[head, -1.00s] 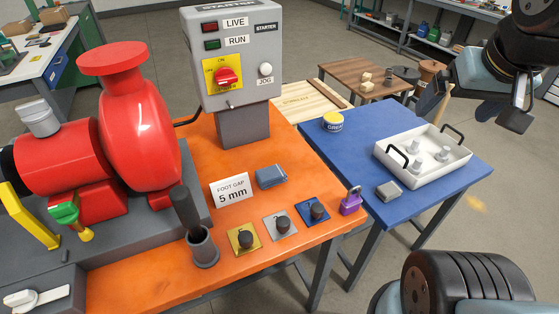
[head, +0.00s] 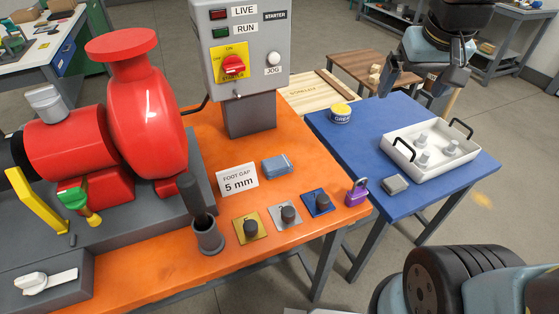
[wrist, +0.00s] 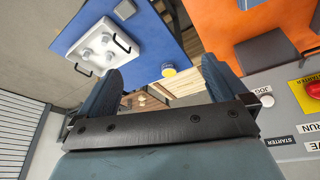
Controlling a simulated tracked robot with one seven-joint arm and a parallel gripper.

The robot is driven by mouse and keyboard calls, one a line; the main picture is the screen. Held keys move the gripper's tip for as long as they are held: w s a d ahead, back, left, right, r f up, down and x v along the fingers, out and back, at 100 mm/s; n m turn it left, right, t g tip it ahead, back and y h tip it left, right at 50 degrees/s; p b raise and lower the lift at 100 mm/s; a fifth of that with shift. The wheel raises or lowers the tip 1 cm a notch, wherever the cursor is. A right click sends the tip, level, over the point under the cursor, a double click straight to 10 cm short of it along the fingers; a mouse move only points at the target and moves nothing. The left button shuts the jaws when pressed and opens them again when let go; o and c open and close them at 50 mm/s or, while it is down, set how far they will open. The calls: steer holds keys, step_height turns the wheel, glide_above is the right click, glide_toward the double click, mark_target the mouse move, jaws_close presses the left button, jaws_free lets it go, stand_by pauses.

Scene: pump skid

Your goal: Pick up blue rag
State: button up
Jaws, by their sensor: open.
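The blue rag (head: 277,165) lies folded on the orange bench top, behind the row of square plates and to the right of the "FOOT GAP 5 mm" card. My gripper (head: 420,88) is open and empty in the head view, high above the far part of the blue table, to the right of and well apart from the rag. In the wrist view my gripper (wrist: 162,82) shows its two fingers spread, with nothing between them.
The grey starter box (head: 245,50) stands behind the rag, and the red pump (head: 150,120) is to the left. A grey cup (head: 207,236), knobbed plates (head: 287,215) and a purple padlock (head: 357,192) are in front. The blue table (head: 360,140) bears a white tray (head: 440,168).

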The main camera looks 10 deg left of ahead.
steer(key=w+a+f+n+g, duration=0.1)
steer(key=w+a+f, duration=0.2)
steer(key=a, duration=0.4)
steer(key=w+a+f+n+g, duration=0.1)
steer(key=w+a+f+n, duration=0.2)
steer(key=a, duration=0.4)
steer(key=g, duration=0.2)
glide_above(278, 162)
step_height(278, 162, down, 9)
step_height(278, 162, down, 13)
steer(key=shift+f, duration=0.15)
steer(key=shift+n, duration=0.3)
